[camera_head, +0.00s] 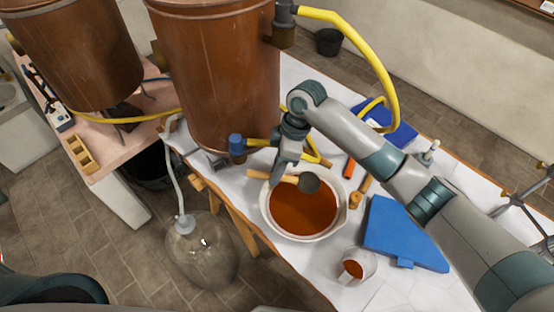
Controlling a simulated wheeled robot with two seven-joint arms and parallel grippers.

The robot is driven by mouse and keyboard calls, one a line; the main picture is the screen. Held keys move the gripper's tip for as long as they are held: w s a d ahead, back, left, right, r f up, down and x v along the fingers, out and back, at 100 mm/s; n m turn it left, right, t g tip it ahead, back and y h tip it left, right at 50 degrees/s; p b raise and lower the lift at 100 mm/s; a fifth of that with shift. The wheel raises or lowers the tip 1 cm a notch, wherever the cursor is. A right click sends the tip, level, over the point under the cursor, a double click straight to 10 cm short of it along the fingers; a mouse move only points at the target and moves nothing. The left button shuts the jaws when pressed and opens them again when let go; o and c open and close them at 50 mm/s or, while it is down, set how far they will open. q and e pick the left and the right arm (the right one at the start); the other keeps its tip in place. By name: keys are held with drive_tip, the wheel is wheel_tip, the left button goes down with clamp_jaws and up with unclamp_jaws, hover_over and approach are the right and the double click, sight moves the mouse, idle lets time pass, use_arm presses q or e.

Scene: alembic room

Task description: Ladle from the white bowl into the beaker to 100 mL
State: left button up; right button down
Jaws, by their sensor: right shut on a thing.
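The white bowl (267,222) stands on the white table and holds orange-brown liquid. My right gripper (278,178) is above the bowl's far rim, shut on the wooden handle of the ladle (258,174). The ladle's dark cup is over the far right part of the bowl; I cannot tell whether it touches the liquid or holds any. The clear beaker (370,259) stands near the table's front edge, right of and nearer than the bowl. Some orange-brown liquid shows in it; its marks are too small to read. My left gripper is not in view.
A large copper vessel (213,80) stands behind the bowl, with a yellow hose (378,65). A blue flat object (402,232) lies right of the bowl, close to the beaker. A glass flask (200,255) is left of the table edge. Small orange and wooden items lie behind the bowl.

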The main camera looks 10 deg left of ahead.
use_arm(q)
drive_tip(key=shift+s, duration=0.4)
use_arm(e)
drive_tip(key=shift+s, duration=0.1)
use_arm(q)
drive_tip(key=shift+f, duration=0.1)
